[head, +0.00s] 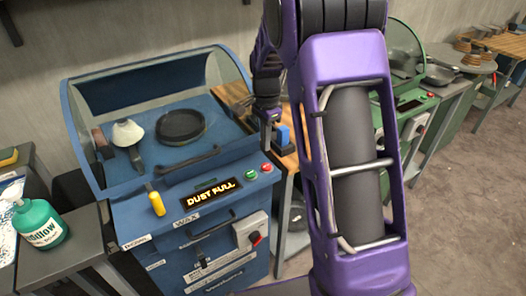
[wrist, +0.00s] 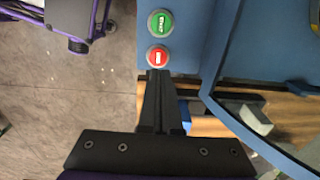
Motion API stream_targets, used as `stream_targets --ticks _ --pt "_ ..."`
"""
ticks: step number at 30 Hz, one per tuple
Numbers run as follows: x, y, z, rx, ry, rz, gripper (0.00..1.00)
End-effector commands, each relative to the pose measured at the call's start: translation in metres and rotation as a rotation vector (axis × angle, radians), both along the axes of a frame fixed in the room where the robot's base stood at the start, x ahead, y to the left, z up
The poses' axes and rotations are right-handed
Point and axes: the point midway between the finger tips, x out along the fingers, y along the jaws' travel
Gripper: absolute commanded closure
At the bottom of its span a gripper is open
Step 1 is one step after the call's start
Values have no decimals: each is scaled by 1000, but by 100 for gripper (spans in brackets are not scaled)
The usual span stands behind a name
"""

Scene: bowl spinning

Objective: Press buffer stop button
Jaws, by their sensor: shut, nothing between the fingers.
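The blue buffer machine (head: 130,205) has a lit "DUST FULL" display (head: 211,193) on its front. To the right of the display are a green button (head: 251,175) and a red button (head: 266,167). In the wrist view the green button (wrist: 160,23) is above the red button (wrist: 158,56), which bears a white bar. My gripper (head: 267,144) is shut and empty, pointing down just above the red button in the head view. In the wrist view my gripper's tips (wrist: 159,76) lie at the red button's lower edge. I cannot tell whether they touch it.
A clear hood (head: 82,130) covers the machine's tray, with a dark bowl (head: 181,125) inside. A yellow-handled item (head: 155,199) is on the front panel. A wooden-topped table (head: 232,95) stands close on the right. A green bottle (head: 40,224) stands at left.

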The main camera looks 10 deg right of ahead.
Motion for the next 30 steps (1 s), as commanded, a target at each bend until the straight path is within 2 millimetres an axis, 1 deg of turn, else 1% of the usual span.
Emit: stream_targets --ticks 1,3,6,10,15,30 --pt "1 -1 14 -1 -4 -2 100" --pt "1 -1 29 -1 -4 -3 100" --pt "1 -1 47 -1 -4 -3 100" --pt "1 -1 62 -1 -3 -3 100" --pt "0 -1 69 0 -2 -3 100" --pt "1 -1 70 -1 -3 -3 100"
